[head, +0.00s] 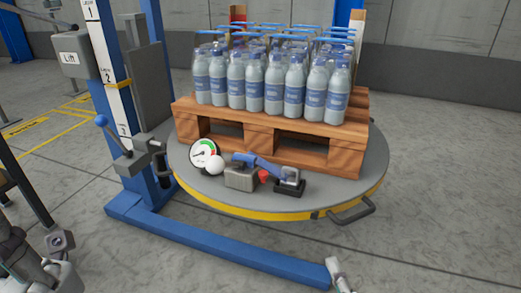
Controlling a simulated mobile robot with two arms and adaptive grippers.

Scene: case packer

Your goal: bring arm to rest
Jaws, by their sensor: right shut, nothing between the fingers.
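My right gripper (336,271) shows at the bottom edge, right of the middle, by the end of the blue floor leg. Its fingers are shut and hold nothing. Most of the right arm is outside the picture. My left gripper (59,245) is at the lower left corner, only partly in view, among grey arm parts. Whether it is open or shut does not show clearly. Both are apart from the round turntable (240,199) and its load.
A wooden pallet (260,136) with several blue-labelled bottles (273,83) stands on the turntable. A gauge (204,153) and a blue-handled valve (241,177) sit at its front. A blue lift post (113,92) and floor leg (225,252) stand left. The right floor is clear.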

